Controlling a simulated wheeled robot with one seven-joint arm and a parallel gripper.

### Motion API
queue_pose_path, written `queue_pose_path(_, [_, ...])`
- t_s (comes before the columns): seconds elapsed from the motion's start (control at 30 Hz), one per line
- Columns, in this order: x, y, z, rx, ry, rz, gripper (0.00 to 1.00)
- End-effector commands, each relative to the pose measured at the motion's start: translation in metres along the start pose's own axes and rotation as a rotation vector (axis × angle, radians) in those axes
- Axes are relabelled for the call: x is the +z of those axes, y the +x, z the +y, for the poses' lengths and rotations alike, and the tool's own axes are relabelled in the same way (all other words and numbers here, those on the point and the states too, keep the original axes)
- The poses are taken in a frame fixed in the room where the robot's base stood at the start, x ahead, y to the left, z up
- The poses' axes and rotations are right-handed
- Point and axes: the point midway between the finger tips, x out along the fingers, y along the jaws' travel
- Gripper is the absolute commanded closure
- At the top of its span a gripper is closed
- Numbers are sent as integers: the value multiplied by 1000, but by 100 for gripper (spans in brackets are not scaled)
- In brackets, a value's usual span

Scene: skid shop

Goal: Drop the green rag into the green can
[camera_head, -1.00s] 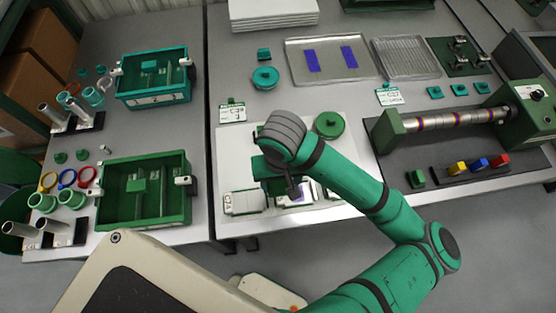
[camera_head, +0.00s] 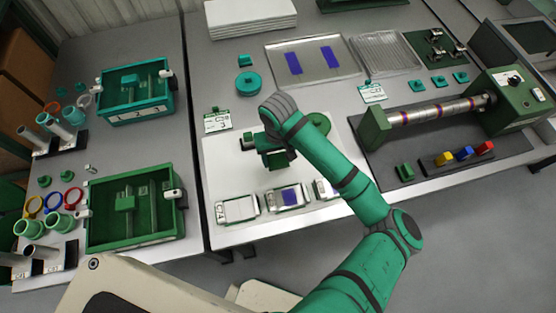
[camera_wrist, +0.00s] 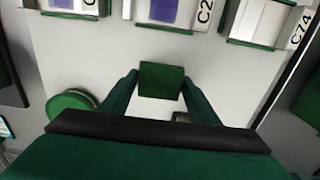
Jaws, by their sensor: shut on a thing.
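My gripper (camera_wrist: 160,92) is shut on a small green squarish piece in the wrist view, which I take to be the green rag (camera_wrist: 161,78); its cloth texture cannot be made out. In the head view my gripper (camera_head: 275,158) is above the pale board, behind the row of small trays. The held piece is hard to tell from the green gripper there. I cannot pick out the green can with certainty; the far left edge of the head view is dark and cropped.
A green bin (camera_head: 133,245) and a teal bin (camera_head: 134,119) stand on the left bench. A round green lid (camera_wrist: 72,103) lies on the board beside my gripper. Small labelled trays (camera_head: 238,208) line its front edge. A roller machine (camera_head: 440,108) stands at right.

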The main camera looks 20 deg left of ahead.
Motion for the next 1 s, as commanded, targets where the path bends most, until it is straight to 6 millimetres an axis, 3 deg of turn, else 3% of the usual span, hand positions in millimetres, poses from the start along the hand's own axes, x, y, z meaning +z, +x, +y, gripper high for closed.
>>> queue_pose_path(0.37, [-8,36,2,1,-4,0,65])
queue_pose_path(0.8, [-7,42,2,-1,-1,1,65])
queue_pose_path(0.83, [-7,42,2,-1,-1,1,42])
queue_pose_path(0.9, [-7,42,2,0,-1,1,26])
queue_pose_path(1.0, [-7,42,2,0,-1,1,26])
